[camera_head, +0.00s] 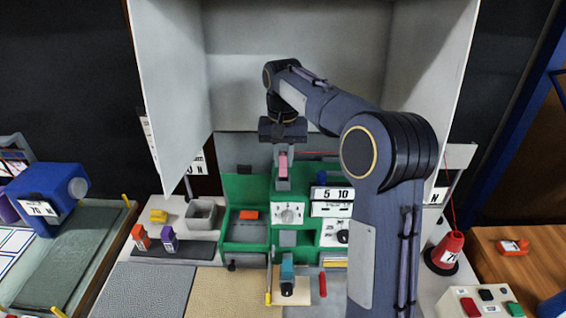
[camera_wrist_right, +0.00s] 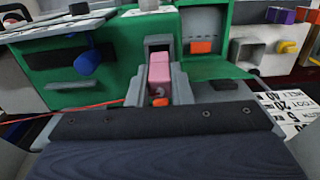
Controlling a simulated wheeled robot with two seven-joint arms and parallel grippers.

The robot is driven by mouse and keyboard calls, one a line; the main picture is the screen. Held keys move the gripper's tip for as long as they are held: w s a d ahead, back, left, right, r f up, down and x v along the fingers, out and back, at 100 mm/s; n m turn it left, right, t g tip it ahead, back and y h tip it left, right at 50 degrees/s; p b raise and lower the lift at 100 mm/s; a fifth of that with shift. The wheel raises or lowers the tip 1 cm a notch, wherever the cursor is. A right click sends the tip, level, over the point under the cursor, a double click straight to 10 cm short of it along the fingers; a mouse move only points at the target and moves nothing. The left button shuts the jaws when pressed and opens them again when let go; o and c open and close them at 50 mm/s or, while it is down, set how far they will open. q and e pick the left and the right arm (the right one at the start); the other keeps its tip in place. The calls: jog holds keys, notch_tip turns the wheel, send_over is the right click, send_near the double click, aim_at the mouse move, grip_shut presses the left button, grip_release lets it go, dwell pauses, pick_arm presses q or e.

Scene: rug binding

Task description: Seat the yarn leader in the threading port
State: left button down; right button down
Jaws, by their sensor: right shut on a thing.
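My right gripper (camera_head: 283,172) hangs in front of the green machine (camera_head: 262,190), shut on a pink block, the yarn leader (camera_head: 283,160). In the right wrist view the pink yarn leader (camera_wrist_right: 159,72) sits between the grey fingers (camera_wrist_right: 159,98), with a small orange part at its near end. A grey-rimmed opening in the green machine, which looks like the threading port (camera_wrist_right: 158,44), lies right beyond the leader. I cannot tell whether the leader's tip is inside it. A thin red yarn (camera_wrist_right: 85,106) trails from the gripper. My left gripper is not in view.
A red cone (camera_head: 446,250) stands at the right with yarn rising from it. Orange and purple spools (camera_head: 168,240) and a grey bin (camera_head: 202,214) sit left of the machine. A teal-topped tool (camera_head: 287,270) stands in front. White panels enclose the back.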

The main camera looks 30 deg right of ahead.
aim_at(283, 176)
notch_tip(283, 176, down, 2)
jog(key=shift+s+f, duration=0.1)
jog(key=shift+f, duration=0.1)
jog(key=shift+f, duration=0.1)
jog(key=shift+f, duration=0.5)
jog(key=c, duration=1.3)
grip_release()
jog(key=shift+r, duration=0.1)
